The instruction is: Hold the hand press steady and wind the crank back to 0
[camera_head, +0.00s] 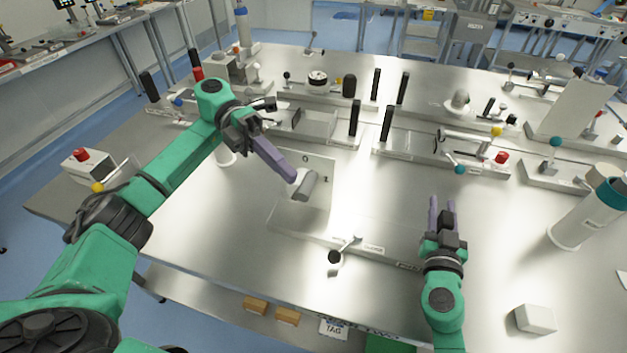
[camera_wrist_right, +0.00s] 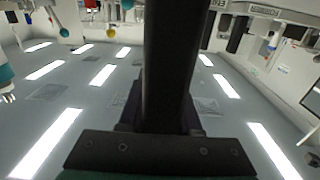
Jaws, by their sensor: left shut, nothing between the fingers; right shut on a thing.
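A fixture with an upright plate (camera_head: 320,165) marked 0 and 2 stands mid-table in the head view; a short grey cylinder (camera_head: 306,187) sticks out from its face. I cannot tell for sure whether this is the crank. My left gripper (camera_head: 290,174) is shut and empty, its fingertips right beside the cylinder's upper left end; I cannot tell if they touch. My right gripper (camera_head: 442,204) is at the right of the fixture, shut on a dark handle (camera_head: 446,219). A broad dark bar (camera_wrist_right: 168,60) fills the middle of the right wrist view. I cannot tell which part is the hand press.
A small lever with a black knob (camera_head: 334,257) stands at the fixture's front. Several black upright handles (camera_head: 387,122) and other fixtures line the back. A white cylinder with a teal band (camera_head: 583,218) and a white block (camera_head: 535,319) are at the right. The front left tabletop is bare.

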